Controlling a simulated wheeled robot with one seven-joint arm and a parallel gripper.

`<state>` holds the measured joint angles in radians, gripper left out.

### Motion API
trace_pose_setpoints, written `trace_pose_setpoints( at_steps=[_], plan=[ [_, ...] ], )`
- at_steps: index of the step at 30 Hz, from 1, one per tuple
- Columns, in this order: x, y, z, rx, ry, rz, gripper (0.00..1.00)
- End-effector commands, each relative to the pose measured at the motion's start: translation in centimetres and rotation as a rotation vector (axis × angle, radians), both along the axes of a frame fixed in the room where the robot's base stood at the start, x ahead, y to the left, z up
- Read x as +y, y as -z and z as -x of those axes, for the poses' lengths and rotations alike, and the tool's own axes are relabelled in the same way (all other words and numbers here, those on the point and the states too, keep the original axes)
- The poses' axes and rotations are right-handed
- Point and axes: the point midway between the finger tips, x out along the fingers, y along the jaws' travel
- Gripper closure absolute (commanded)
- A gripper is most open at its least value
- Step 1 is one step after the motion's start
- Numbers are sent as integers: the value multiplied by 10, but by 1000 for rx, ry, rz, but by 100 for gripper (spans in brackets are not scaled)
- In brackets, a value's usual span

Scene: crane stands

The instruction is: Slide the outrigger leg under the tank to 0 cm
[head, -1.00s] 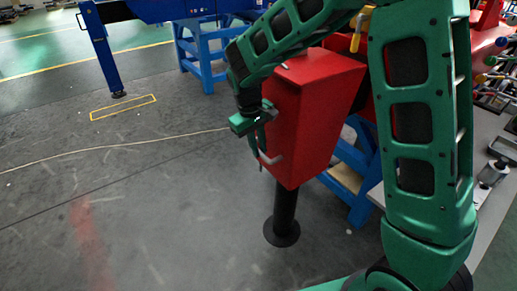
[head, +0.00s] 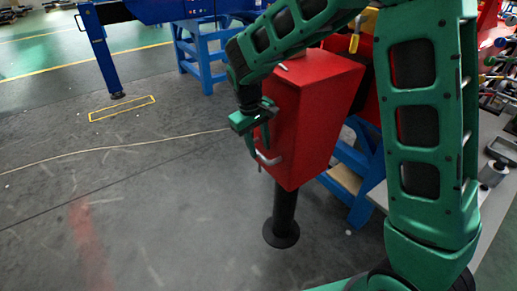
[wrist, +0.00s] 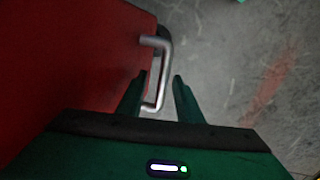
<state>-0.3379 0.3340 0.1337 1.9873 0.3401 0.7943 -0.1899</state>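A red box-shaped housing (head: 305,110) stands at the middle right in the head view. A black leg (head: 284,205) comes down from under it to a round foot plate (head: 281,233) at the floor. A silver U-shaped handle (head: 270,159) is on the housing's near left side; it also shows in the wrist view (wrist: 161,75). My gripper (head: 260,150) points down at the handle. In the wrist view my gripper (wrist: 160,75) is open, with one finger on each side of the handle bar, and a gap shows at the right finger. I see no centimetre scale.
A blue leg (head: 104,62) stands at the back left near a yellow floor rectangle (head: 122,108). Blue stands (head: 350,170) are behind the housing. A bench (head: 490,205) with metal parts is at the right. A thin cord lies across open floor at left.

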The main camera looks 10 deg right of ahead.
Motion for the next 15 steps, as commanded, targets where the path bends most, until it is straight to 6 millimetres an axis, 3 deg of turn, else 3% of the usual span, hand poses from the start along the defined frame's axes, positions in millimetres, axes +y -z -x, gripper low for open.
trace_pose_setpoints(
  at_steps=[9, 15],
  plan=[
    [10, -58, 5, -3, 1, 0, 68],
    [13, -85, 7, -1, 3, 1, 68]
  ],
)
